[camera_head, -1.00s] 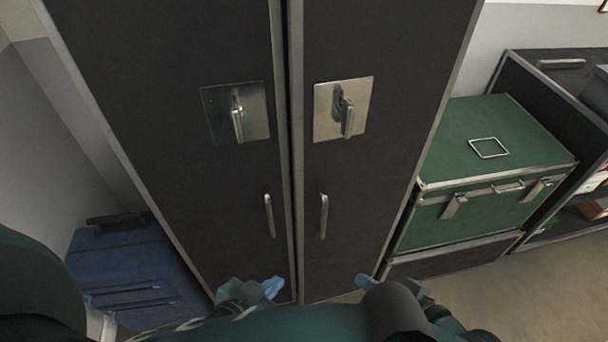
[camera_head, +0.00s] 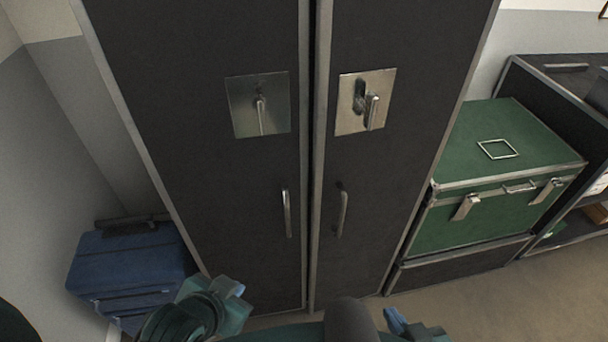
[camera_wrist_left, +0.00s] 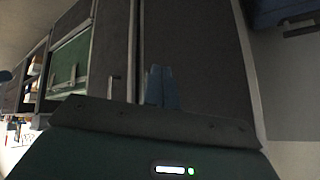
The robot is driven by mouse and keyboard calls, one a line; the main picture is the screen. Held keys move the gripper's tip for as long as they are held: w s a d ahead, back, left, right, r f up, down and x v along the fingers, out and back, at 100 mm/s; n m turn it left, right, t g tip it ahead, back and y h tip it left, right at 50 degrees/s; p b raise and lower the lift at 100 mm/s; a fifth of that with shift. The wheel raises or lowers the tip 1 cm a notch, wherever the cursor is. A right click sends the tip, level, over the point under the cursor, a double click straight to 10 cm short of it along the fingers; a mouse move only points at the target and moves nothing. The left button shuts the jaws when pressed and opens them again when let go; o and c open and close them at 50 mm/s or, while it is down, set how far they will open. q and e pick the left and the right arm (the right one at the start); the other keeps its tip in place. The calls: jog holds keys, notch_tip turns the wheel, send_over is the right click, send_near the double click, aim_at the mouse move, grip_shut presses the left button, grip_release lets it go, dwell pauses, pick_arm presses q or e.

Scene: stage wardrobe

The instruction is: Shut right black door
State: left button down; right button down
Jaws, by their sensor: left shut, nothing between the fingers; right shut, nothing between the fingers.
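The right black door (camera_head: 380,170) stands beside the left black door (camera_head: 215,170). The two look nearly flush, with a narrow dark gap between their metal edges. The right door has a latch plate (camera_head: 350,118) and a bar handle (camera_head: 341,213); the left door has a matching plate (camera_head: 243,122) and handle (camera_head: 287,213). My left gripper (camera_head: 236,287) is shut and empty, low in front of the left door; its blue fingers show in the left wrist view (camera_wrist_left: 161,86). My right gripper (camera_head: 394,318) is shut and empty at the bottom, below the right door, apart from it.
A green case (camera_head: 500,150) sits on a dark base right of the cabinet, with an open shelf unit (camera_head: 575,205) beyond it. A blue suitcase (camera_head: 130,265) stands on the left by the wall. Bare floor (camera_head: 500,300) lies at the lower right.

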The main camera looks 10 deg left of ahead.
pick_arm(q)
jog(key=w+d+r+m+t, duration=0.55)
jog(key=r+m, duration=0.25)
jog(key=r, duration=0.2)
jog(key=d+r+m+t+h, duration=0.3)
jog(key=d+r+m+h, duration=0.3)
jog(key=m, duration=0.4)
jog(key=shift+n+y, duration=0.3)
jog(key=shift+y, duration=0.1)
jog(key=x, duration=0.4)
jog(key=a+p+x, duration=0.1)
jog(key=x, duration=0.7)
jog(key=shift+w+a+r, duration=0.1)
jog(key=shift+w+r, duration=0.05)
jog(key=shift+w, duration=0.4)
jog(key=shift+w+a, duration=0.1)
jog(key=shift+w, duration=0.15)
pick_arm(e)
jog(key=shift+s+a+r, duration=0.1)
jog(key=shift+a+r, duration=0.1)
jog(key=shift+r, duration=0.05)
pick_arm(q)
jog(key=shift+w, duration=0.1)
